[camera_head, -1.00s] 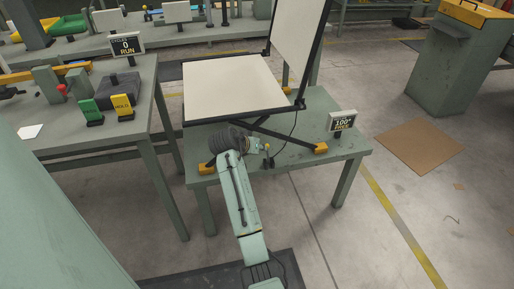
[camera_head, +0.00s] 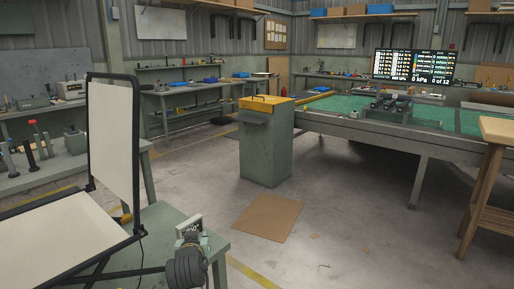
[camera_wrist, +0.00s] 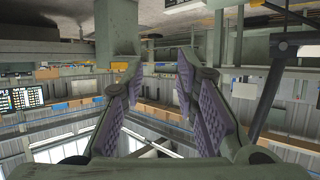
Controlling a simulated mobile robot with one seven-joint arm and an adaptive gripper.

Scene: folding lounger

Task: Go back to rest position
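The folding lounger stands on the green-grey table (camera_head: 165,222) at the left of the head view. Its pale back panel (camera_head: 114,140) is raised nearly upright and its seat panel (camera_head: 55,238) lies flat, both in a dark frame.
A green-grey cabinet with a yellow top (camera_head: 266,142) stands beyond the table. A brown sheet (camera_head: 268,217) lies on the floor. A long green-topped table (camera_head: 350,108) and a wooden stand (camera_head: 490,175) are at the right. Floor between is mostly clear.

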